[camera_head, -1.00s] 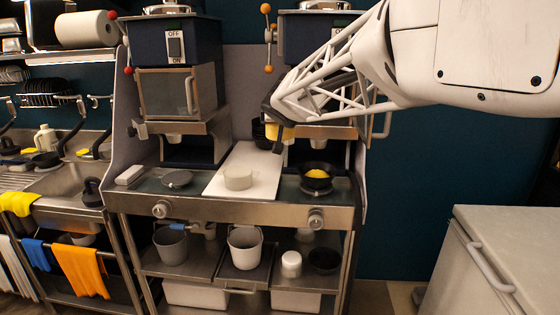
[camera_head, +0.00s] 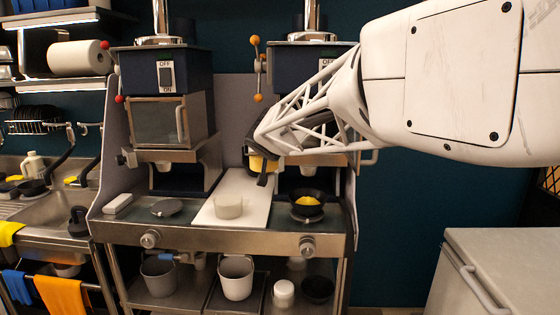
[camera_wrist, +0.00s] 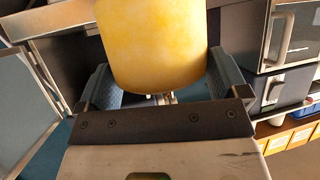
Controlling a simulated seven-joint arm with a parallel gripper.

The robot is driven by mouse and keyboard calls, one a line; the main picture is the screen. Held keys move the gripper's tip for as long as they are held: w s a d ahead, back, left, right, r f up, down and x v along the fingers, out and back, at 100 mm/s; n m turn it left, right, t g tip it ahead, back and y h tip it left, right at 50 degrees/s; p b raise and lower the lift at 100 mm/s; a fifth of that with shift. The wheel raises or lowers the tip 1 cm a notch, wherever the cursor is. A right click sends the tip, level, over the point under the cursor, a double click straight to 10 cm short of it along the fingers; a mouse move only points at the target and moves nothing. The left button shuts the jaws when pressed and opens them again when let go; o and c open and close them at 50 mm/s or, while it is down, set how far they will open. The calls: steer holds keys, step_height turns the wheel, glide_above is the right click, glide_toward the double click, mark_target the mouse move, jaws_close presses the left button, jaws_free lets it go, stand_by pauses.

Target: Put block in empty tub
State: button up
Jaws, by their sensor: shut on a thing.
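My gripper (camera_head: 264,170) is shut on a yellow block (camera_wrist: 153,45), a smooth rounded piece that fills the space between the two fingers in the wrist view. In the head view the block (camera_head: 260,163) shows partly behind the fingers, held above the back of a white board. A small pale tub (camera_head: 228,207) stands on the board, below and left of my gripper. Two larger grey tubs, one at left (camera_head: 159,277) and one in the middle (camera_head: 236,278), stand on the lower shelf. The insides of the tubs are hard to make out.
A black pan (camera_head: 307,203) with something yellow in it is on the right burner. The white board (camera_head: 255,188) lies between it and the left burner plate (camera_head: 167,208). Dispensing machines hang above the counter. A white container (camera_head: 284,292) stands on the lower shelf.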

steer(key=shift+s+a+f+n+g+y, duration=0.25)
steer(key=shift+s+a+f+n+y, duration=1)
steer(key=shift+a+f, duration=4.3)
steer(key=shift+s+a+f+n+g+y, duration=0.2)
steer(key=shift+s+a+f, duration=1.9)
steer(key=shift+a+f, duration=3.45)
steer(key=w+d+r+m+h, duration=0.2)
steer(key=w+r+m+h, duration=0.2)
steer(key=w, duration=0.6)
steer(key=w+d+r+m+h, duration=0.3)
steer(key=w+r+m+h, duration=0.2)
steer(key=w+m+h, duration=0.3)
steer(key=shift+w+d+r+g+h, duration=0.2)
steer(key=shift+w+g+h, duration=0.25)
steer(key=shift+w, duration=0.55)
steer(key=shift+m, duration=0.25)
